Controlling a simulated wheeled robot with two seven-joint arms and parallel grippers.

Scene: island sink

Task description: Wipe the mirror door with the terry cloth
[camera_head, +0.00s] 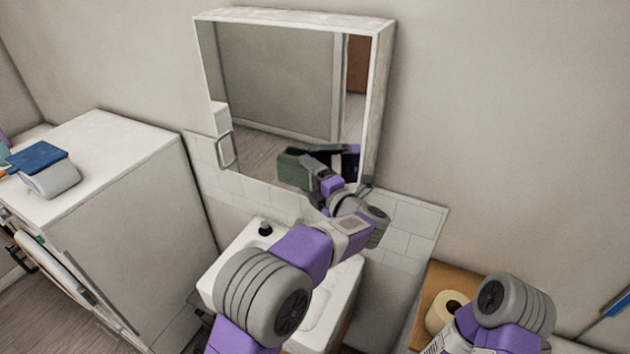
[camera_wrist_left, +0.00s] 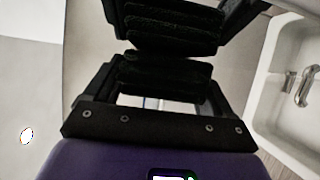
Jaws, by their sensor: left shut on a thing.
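The mirror door (camera_head: 275,80) is on the white wall cabinet above the sink, with a small handle at its lower left. My left gripper (camera_head: 322,180) is at the lower right part of the mirror, shut on the dark green terry cloth (camera_head: 294,170). The cloth is against or very close to the glass; contact cannot be told. In the left wrist view the cloth (camera_wrist_left: 170,72) shows as dark folds between the black fingers. My right arm enters at the lower right of the head view, and its gripper is out of view.
A white sink (camera_head: 235,262) stands below the mirror, and its tap (camera_wrist_left: 305,85) shows in the left wrist view. A paper roll (camera_head: 446,308) sits on a wooden shelf at right.

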